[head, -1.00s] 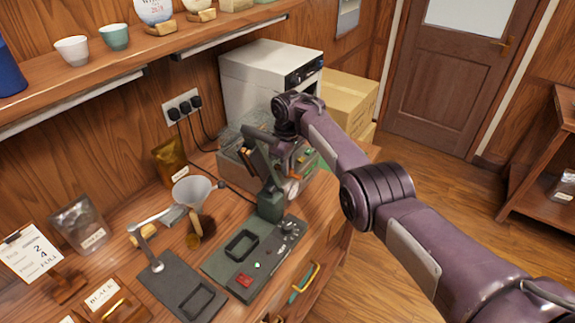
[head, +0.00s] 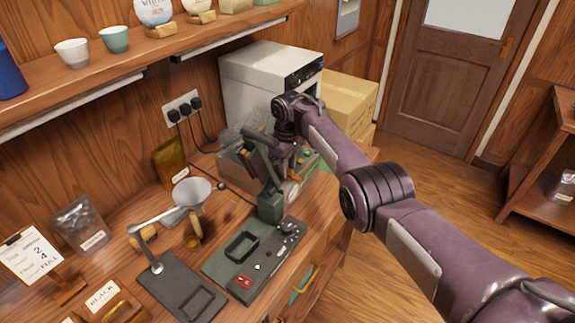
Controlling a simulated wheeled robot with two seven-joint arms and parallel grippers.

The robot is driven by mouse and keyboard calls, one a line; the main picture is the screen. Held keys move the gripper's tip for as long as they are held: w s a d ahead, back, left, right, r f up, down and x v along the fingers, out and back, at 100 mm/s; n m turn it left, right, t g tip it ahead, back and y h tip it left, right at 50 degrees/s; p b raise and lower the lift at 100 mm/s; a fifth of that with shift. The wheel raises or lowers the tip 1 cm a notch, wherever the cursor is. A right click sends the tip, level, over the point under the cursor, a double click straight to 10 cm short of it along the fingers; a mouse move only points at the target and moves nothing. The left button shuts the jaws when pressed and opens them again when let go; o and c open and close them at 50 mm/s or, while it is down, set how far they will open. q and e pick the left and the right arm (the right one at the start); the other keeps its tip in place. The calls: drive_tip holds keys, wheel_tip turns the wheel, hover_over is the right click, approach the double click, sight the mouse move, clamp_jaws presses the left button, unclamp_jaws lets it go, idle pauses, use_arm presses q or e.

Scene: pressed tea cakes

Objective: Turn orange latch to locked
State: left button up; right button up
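My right arm reaches in from the right, and its wrist hangs over the far end of the bench. My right gripper (head: 290,160) points down beside the dark green press (head: 270,207), over a low grey machine (head: 235,160). The press's lever arm and the wrist cover much of the gripper, so I cannot make out its finger gap. Small green and orange bits show on the machine near the gripper. I cannot tell which, if any, is the orange latch. My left gripper is not in view.
A white boxy appliance (head: 262,82) and a cardboard box (head: 348,98) stand behind the arm. A shelf (head: 150,60) with cups hangs above.

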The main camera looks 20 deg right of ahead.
wheel_tip(320, 180, up, 8)
drive_tip(key=p, duration=0.7)
drive_tip(key=shift+f, duration=0.15)
drive_tip(key=shift+f, duration=0.1)
